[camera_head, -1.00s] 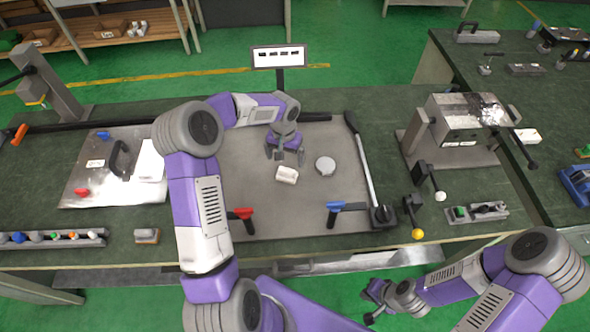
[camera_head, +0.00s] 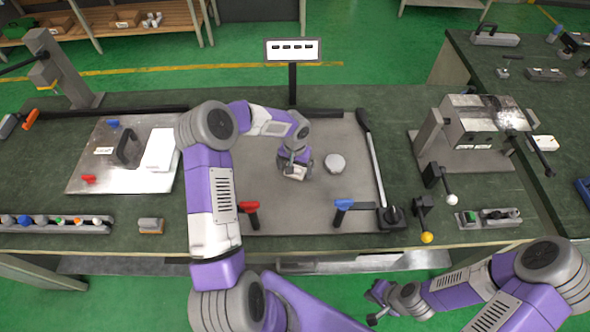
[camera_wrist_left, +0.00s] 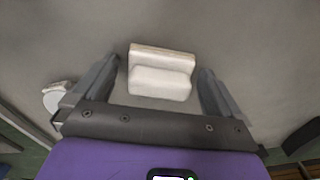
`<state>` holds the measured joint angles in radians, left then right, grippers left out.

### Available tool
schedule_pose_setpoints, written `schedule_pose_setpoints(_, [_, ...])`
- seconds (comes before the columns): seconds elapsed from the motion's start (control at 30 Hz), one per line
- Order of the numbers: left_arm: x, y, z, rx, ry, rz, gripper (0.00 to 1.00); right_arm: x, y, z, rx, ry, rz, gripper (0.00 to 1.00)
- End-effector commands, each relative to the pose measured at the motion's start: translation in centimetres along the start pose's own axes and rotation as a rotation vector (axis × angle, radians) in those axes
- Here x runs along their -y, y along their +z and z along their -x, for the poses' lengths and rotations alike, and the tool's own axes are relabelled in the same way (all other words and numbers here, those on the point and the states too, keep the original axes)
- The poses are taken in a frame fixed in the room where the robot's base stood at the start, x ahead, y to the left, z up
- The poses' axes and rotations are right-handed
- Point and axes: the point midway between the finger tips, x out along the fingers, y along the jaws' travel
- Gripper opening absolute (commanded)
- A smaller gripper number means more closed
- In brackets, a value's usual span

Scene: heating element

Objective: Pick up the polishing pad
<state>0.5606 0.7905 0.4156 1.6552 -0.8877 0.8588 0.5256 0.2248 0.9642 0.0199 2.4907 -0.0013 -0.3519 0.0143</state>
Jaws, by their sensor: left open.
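A small white two-step block (camera_head: 297,173), seemingly the polishing pad, lies on the grey plate (camera_head: 265,205). A round pale disc (camera_head: 335,163) lies to its right. My left gripper (camera_head: 294,168) is open over the block and partly hides it in the head view. In the left wrist view, the block (camera_wrist_left: 160,75) lies between the two spread fingers, with a gap on each side. The disc (camera_wrist_left: 57,97) is partly hidden behind a finger there. My right gripper (camera_head: 373,304) is empty, low in front of the table, its fingers apart.
A red-handled lever (camera_head: 249,207) and a blue-handled lever (camera_head: 344,205) stand at the plate's front edge. A long bar (camera_head: 374,155) runs along its right side. A metal machine (camera_head: 480,120) stands further right. The plate around the disc is clear.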

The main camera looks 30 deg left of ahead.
Motion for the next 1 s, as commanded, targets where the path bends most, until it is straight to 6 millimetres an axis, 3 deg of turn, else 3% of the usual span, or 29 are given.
schedule_pose_setpoints(0.1, [0.0, 0.0, 0.0, -0.001, 0.0, 0.0, 0.97, 0.0, 0.0, 0.0, 0.0, 0.0, 0.0, 0.0])
schedule_pose_setpoints(0.5, [0.0, 0.0, 0.1, -0.001, 0.0, 0.0, 0.38, 0.0, 0.0, 0.0, 0.0, 0.0, 0.0, 0.0])
schedule_pose_setpoints(0.77, [0.0, -0.1, 0.8, -0.003, -0.002, 0.0, 0.37, 0.0, 0.0, 0.0, 0.0, 0.0, 0.0, 0.0])
schedule_pose_setpoints(1.0, [0.0, -0.1, 5.2, -0.006, -0.002, 0.0, 0.37, 0.1, 0.0, 0.2, 0.0, 0.0, 0.0, 0.0])
